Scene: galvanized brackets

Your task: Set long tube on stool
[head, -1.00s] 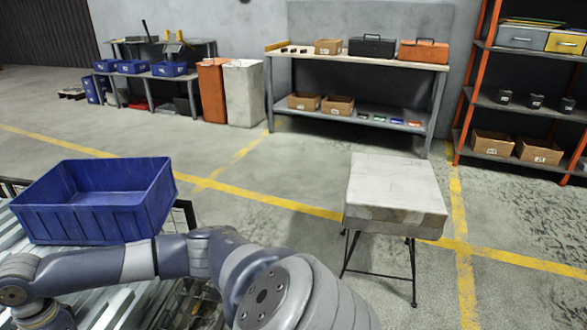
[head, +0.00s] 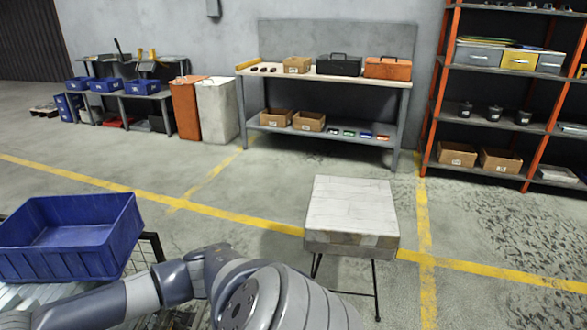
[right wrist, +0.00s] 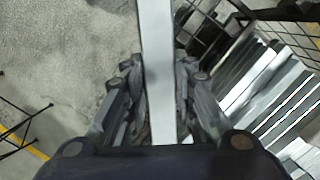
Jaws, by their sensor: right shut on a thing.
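The stool (head: 352,207) stands on the floor right of centre in the head view, with a pale, plank-like square top and thin black legs. Its top is bare. My right gripper (right wrist: 158,88) is shut on the long tube (right wrist: 157,35), a straight pale-grey bar that runs up out of the right wrist view between the fingers. Its far end is cut off by the frame. The tube and both grippers are out of the head view; only an arm of mine crosses its bottom. Thin dark legs show at the left of the right wrist view.
A blue crate (head: 70,240) sits at the left in the head view, on metal lengths. A workbench (head: 325,75) with boxes and toolboxes and an orange-framed shelf (head: 430,110) stand behind the stool. Open floor with yellow lines surrounds the stool.

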